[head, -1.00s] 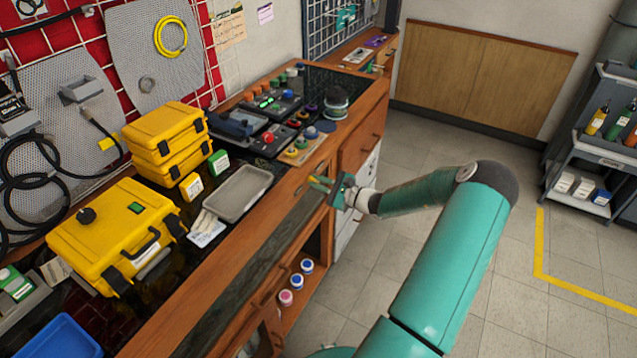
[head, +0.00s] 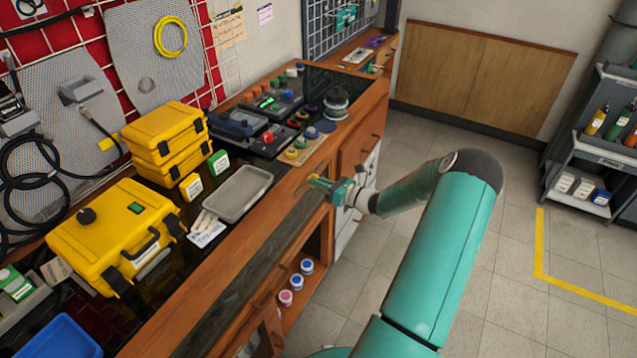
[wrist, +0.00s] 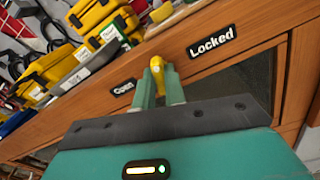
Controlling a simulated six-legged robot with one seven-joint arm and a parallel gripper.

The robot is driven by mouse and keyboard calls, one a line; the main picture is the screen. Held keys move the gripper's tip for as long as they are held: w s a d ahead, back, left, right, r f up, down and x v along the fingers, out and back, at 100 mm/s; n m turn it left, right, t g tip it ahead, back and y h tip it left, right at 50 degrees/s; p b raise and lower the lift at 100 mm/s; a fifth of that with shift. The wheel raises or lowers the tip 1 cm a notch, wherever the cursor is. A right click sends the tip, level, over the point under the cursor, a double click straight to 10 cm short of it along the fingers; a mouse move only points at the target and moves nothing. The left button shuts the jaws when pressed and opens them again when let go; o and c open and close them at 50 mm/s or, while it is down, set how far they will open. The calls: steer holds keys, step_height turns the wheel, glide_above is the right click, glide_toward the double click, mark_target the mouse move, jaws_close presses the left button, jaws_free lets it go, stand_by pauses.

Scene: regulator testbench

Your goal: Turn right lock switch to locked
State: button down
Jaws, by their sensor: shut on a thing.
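The yellow lock switch (wrist: 157,68) sits on the wooden bench front, between a black "Open" label (wrist: 124,87) on the left and a black "Locked" label (wrist: 211,41) on the right in the wrist view. My gripper (wrist: 160,82) is shut on the switch, with a green finger on each side of it. The switch's tip shows above the fingers and points up between the two labels. In the head view my gripper (head: 322,184) is at the bench's front edge, and the switch is too small there to make out clearly.
A grey tray (head: 243,192), yellow cases (head: 118,232) and several coloured knobs and devices stand on the bench top. Small jars (head: 296,281) sit on a shelf below. The floor (head: 505,255) right of my arm is clear.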

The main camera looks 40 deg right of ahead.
steer(key=m, duration=0.5)
steer(key=shift+m, duration=0.3)
stand_by(0.4)
steer(key=c, duration=1.5)
jaws_free()
steer(key=shift+o, duration=0.2)
steer(key=v, duration=1.4)
